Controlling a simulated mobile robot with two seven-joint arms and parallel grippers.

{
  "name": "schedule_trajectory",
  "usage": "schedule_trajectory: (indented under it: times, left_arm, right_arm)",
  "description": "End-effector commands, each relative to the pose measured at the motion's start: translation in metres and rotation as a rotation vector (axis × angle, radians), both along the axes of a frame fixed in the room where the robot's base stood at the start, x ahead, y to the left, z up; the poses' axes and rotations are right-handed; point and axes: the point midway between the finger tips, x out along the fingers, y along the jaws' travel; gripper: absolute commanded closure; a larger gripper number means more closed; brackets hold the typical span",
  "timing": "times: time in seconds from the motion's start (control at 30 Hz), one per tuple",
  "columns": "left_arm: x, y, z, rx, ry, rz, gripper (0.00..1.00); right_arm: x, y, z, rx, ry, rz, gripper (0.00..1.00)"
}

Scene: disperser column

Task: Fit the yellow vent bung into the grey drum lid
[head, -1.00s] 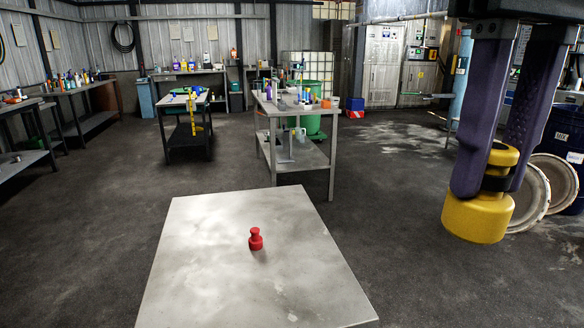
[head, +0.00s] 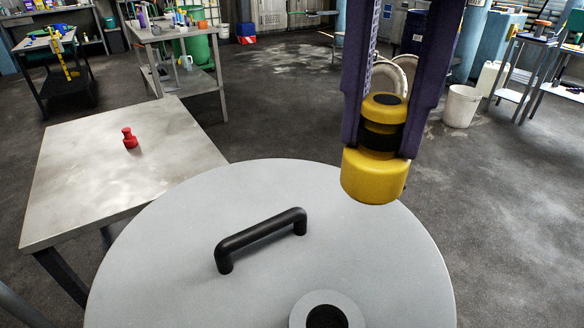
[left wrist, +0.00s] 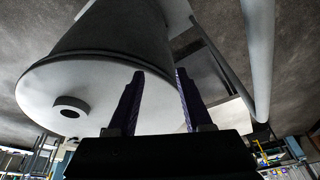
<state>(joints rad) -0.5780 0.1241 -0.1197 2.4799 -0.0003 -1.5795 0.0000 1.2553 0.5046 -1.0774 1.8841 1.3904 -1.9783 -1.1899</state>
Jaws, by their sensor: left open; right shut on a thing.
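The grey drum lid (head: 160,270) fills the lower middle of the head view, with a black bar handle (head: 262,240) on it. A raised grey ring with a dark round opening (head: 325,312) lies near the bottom edge, partly cut off. My right gripper (head: 380,145) points down, shut on the black waist of the yellow vent bung (head: 374,178). The bung hangs upright and appears over the lid's far right rim, apart from the opening. My left gripper (left wrist: 161,74) is open and empty in the left wrist view, before the drum; the lid's opening (left wrist: 70,107) shows at left.
A pale table (head: 110,185) with a red stopper-like piece (head: 130,138) stands left of the drum. Cluttered benches stand behind it. A white bucket (head: 461,106) is on the floor at right. The floor right of the drum is clear.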

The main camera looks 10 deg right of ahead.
Motion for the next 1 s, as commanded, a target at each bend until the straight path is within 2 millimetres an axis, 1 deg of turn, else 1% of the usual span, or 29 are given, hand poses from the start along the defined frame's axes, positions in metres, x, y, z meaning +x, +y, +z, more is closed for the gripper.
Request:
schedule_trajectory:
  times: [0.03, 0.13, 0.2, 0.33, 0.37, 0.47, 0.53, 0.57, 0.8, 0.9, 1.0]
  left_arm:
    - [0.0, 0.0, -0.007, 0.0, -0.001, 0.0, 0.5]
    - [0.0, 0.0, -0.012, 0.0, -0.001, 0.0, 0.5]
    - [0.0, 0.0, -0.014, 0.0, -0.001, 0.0, 0.5]
    - [0.0, 0.0, -0.016, 0.0, -0.001, 0.0, 0.5]
    - [0.0, 0.0, -0.017, 0.0, 0.0, 0.0, 0.5]
    - [0.0, 0.0, -0.022, 0.0, 0.0, 0.0, 0.5]
    - [0.0, 0.0, -0.028, -0.001, 0.0, 0.001, 0.5]
    - [0.0, 0.0, -0.028, -0.001, 0.0, 0.001, 0.5]
    - [0.0, -0.002, -0.036, -0.007, 0.001, 0.004, 0.5]
    - [0.0, -0.002, -0.038, -0.008, 0.001, 0.005, 0.5]
    - [-0.001, -0.002, -0.04, -0.009, 0.001, 0.005, 0.5]
  right_arm:
    - [-0.002, 0.005, -0.009, 0.003, 0.003, 0.14, 1.0]
    - [-0.004, 0.011, -0.016, 0.006, 0.004, 0.39, 1.0]
    - [-0.005, 0.014, -0.019, 0.008, 0.005, 0.521, 1.0]
    - [-0.006, 0.017, -0.023, 0.01, 0.005, 0.669, 1.0]
    - [-0.006, 0.018, -0.025, 0.01, 0.005, 0.688, 1.0]
    - [-0.007, 0.019, -0.04, 0.012, 0.009, 0.717, 1.0]
    - [-0.008, 0.019, -0.058, 0.013, 0.012, 0.719, 1.0]
    - [-0.008, 0.018, -0.065, 0.013, 0.011, 0.717, 1.0]
    - [-0.008, 0.017, -0.135, 0.01, 0.011, 0.714, 1.0]
    - [-0.007, 0.018, -0.158, 0.011, 0.009, 0.714, 1.0]
    - [-0.007, 0.018, -0.173, 0.009, 0.007, 0.714, 1.0]
